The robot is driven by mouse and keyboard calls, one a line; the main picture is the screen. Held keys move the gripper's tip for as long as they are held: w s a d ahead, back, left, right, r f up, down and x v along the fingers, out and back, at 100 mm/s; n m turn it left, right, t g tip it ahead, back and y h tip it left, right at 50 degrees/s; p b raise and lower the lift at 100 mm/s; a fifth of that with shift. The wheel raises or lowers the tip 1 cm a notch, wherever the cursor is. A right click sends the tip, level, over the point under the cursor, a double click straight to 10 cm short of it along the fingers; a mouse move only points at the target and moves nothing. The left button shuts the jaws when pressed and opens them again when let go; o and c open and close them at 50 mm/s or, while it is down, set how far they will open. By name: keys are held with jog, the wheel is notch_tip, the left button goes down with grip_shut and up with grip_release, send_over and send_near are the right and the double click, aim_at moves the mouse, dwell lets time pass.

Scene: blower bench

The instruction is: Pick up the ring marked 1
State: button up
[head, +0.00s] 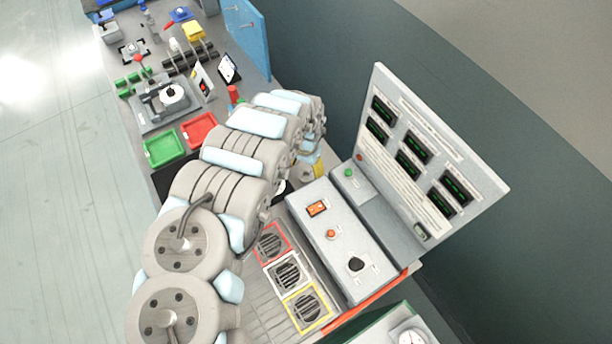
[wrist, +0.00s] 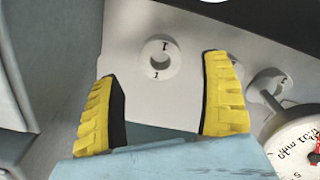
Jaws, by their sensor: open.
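The ring marked 1 (wrist: 159,59) is a pale round ring with a dark centre hole. In the wrist view it lies on a light grey panel (wrist: 130,30), with a second "1" printed on the panel just below it. My gripper (wrist: 165,85) has two yellow ribbed fingers spread wide apart.
In the wrist view a round dial gauge (wrist: 298,150) and a grey fitting (wrist: 268,84) sit close to the right finger. The head view shows a green tray (head: 164,148), a red tray (head: 199,131), a control box (head: 335,235) and an upright display panel (head: 425,150).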

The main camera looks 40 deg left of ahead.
aim_at(306, 178)
jog(key=shift+w+f, duration=0.1)
jog(key=shift+f, duration=2.45)
jog(key=c, duration=1.3)
